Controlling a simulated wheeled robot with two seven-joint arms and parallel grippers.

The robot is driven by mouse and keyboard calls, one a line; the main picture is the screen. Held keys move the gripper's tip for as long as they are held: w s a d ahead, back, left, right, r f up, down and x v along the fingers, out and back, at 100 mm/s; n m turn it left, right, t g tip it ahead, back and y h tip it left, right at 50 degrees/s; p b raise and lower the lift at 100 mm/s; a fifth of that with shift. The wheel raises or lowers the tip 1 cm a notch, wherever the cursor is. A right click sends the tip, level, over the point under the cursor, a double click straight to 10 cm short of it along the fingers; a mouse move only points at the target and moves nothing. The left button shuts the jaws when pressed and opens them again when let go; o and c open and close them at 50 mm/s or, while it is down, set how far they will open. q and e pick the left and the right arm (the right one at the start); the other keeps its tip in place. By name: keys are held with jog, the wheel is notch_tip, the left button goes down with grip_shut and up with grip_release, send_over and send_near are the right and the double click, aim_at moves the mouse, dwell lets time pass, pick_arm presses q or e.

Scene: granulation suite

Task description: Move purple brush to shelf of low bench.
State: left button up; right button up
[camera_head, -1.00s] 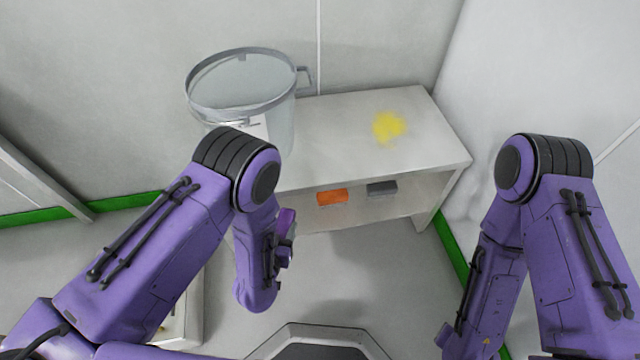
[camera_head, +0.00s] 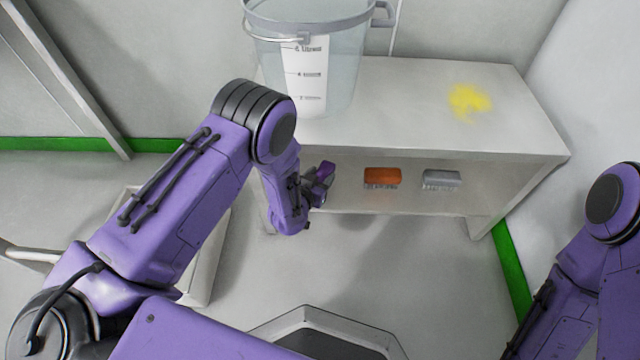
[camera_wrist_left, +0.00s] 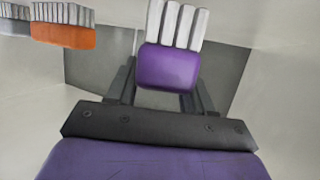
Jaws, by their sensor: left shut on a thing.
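The purple brush (camera_head: 323,172) is held in my left gripper (camera_head: 314,190), in front of the left part of the low bench's opening in the head view. In the left wrist view the brush (camera_wrist_left: 167,68) shows its purple back and pale bristles between the two fingers (camera_wrist_left: 160,88). The low bench (camera_head: 400,110) stands against the back wall. Its lower shelf (camera_head: 405,203) holds an orange brush (camera_head: 382,176) and a grey brush (camera_head: 441,179). I cannot tell whether the purple brush touches the shelf. My right gripper is out of view.
A clear bucket (camera_head: 345,75) with a grey rim stands on the left of the bench top. A yellow powder patch (camera_head: 469,101) lies on the top's right side. The floor (camera_head: 370,270) before the bench is clear. The orange brush (camera_wrist_left: 63,35) also shows in the left wrist view.

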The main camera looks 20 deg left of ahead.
pick_arm(q)
jog(key=shift+f, duration=0.35)
jog(key=shift+r, duration=0.1)
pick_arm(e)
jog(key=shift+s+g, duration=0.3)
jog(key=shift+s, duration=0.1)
pick_arm(q)
jog(key=o, duration=1.2)
jog(key=shift+c, duration=0.2)
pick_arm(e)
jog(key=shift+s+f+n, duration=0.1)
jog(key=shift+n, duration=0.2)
